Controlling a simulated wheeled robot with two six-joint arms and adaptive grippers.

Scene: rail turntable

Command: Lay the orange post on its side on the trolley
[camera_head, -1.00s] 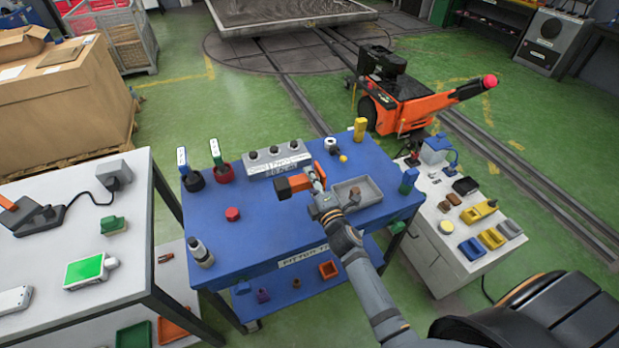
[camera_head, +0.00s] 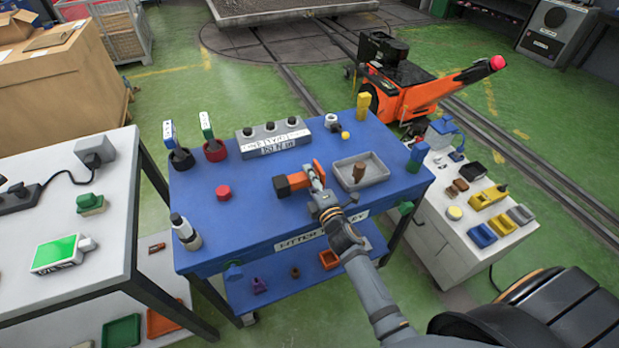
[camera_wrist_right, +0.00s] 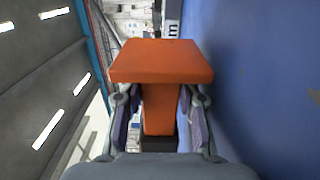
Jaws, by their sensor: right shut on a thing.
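The orange post (camera_head: 297,182) is held on its side, roughly level, over the blue trolley top (camera_head: 255,222), left of the grey tray. My right gripper (camera_head: 316,183) is shut on it. In the right wrist view the post (camera_wrist_right: 162,62) shows a wide head at the far end, and its narrower stem is between the two fingers (camera_wrist_right: 160,115). The blue top (camera_wrist_right: 270,70) fills the right of that view, close beside the post. I cannot tell whether the post touches it. My left gripper is not in view.
On the trolley, a grey tray (camera_head: 375,170) stands right of the post, a red knob (camera_head: 223,192) left, and a grey button box (camera_head: 272,137) behind. A bottle (camera_head: 185,232) stands at the front left. The blue top between bottle and gripper is clear.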

